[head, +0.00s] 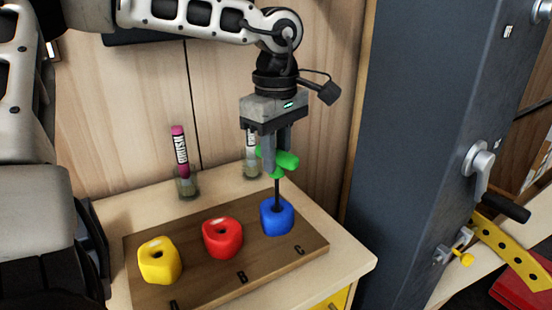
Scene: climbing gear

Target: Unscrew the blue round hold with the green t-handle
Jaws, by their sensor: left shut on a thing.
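The blue round hold (277,217) sits on the wooden board (201,281) at the spot marked C. The green t-handle (287,160) stands upright above it, and its dark shaft reaches down to the middle of the hold. The tip is hidden in the hold, so I cannot tell how deep it sits. My left gripper (273,154) points down and is shut on the green handle. My right gripper is not in view.
A red hold (223,238) and a yellow hold (160,261) sit on the board to the left. A pink marker (180,152) stands in a glass behind, with another glass (252,166) near my gripper. A tall dark cabinet (430,130) stands at right.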

